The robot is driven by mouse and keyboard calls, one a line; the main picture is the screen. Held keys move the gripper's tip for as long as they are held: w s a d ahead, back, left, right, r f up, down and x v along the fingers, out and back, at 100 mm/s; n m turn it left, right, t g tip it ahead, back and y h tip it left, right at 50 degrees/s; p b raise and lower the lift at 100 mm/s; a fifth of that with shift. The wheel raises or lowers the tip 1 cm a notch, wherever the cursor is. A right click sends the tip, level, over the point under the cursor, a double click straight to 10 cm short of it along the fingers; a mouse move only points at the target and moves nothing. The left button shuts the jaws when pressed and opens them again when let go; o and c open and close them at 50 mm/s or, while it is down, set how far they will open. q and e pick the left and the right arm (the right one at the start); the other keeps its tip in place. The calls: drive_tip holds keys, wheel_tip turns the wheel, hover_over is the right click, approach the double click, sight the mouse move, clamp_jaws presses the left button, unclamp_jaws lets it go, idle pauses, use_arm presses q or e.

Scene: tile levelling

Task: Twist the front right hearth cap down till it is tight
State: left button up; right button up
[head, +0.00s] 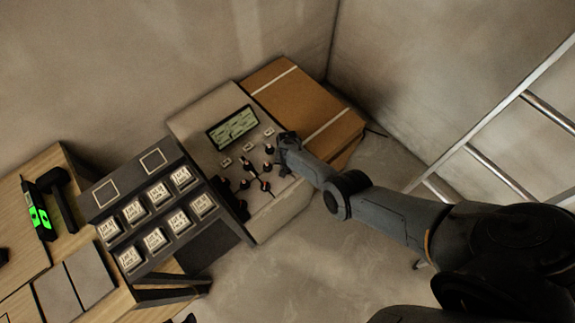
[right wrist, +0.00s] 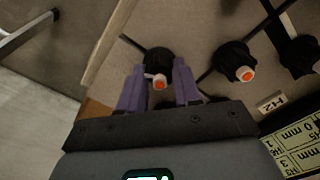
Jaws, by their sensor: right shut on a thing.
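The grey tiled hearth (head: 222,103) carries several black caps with orange-and-white centres, set along dark joint lines. My right gripper (head: 285,150) is at the right side of the hearth in the head view and hides the cap there. In the right wrist view, the purple fingers of my right gripper (right wrist: 160,88) are shut on a black cap (right wrist: 157,60), one finger on each side. Its orange-and-white centre shows between them. A second cap (right wrist: 235,62) stands apart to the right. How tight the held cap is cannot be seen. My left gripper is not in view.
A display (head: 232,127) with small readings sits at the back of the hearth. A brown box (head: 300,100) stands behind right. A dark rack of labelled white blocks (head: 122,190) is to the left, by a wooden bench (head: 38,165). A ladder (head: 490,125) leans at right.

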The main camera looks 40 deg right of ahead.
drive_tip(key=m, duration=0.4)
drive_tip(key=shift+f+m+b, duration=0.1)
drive_tip(key=shift+m+b, duration=0.2)
drive_tip(key=m+b, duration=0.1)
drive_tip(key=m, duration=0.3)
drive_tip(key=shift+m, duration=0.3)
drive_tip(key=m+b, duration=0.1)
drive_tip(key=m, duration=0.4)
drive_tip(key=m+b, duration=0.1)
drive_tip(key=m, duration=0.1)
drive_tip(key=shift+m, duration=0.3)
drive_tip(key=shift+s+m, duration=0.1)
drive_tip(key=shift+m, duration=0.2)
drive_tip(key=o, duration=1.1)
drive_tip(key=shift+c, duration=0.2)
